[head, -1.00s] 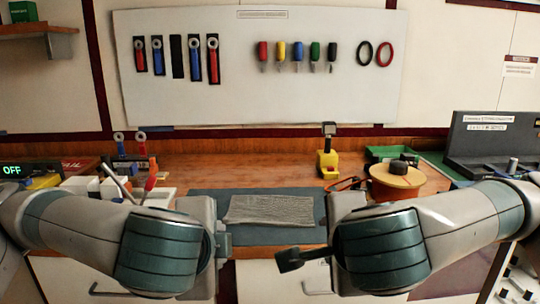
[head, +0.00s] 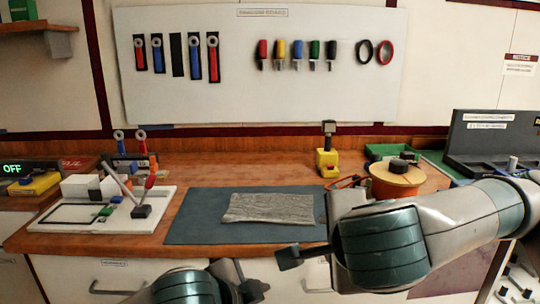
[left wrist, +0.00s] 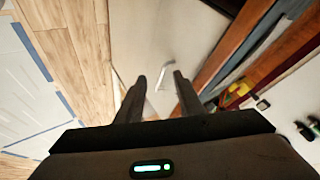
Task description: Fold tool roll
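A grey textured cloth, which looks like the tool roll (head: 268,208), lies flat as a rectangle on a dark blue-grey mat (head: 200,228) at the bench's front middle. I cannot tell whether it has fold layers. My left gripper (head: 254,290) is low, in front of the drawers and below the bench edge, apart from the cloth. In the left wrist view its two dark fingers (left wrist: 160,86) stand apart with nothing between them. My right gripper (head: 290,257) is near the bench's front edge, below and right of the cloth, not touching it; its finger gap is not clear.
A white tray (head: 60,228) with small parts and a screwdriver stands left of the mat. A yellow tool (head: 327,163), an orange spool (head: 396,180) and a green bin (head: 388,152) stand at the back right. Tools hang on the white wall board (head: 260,90). The bench's back middle is clear.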

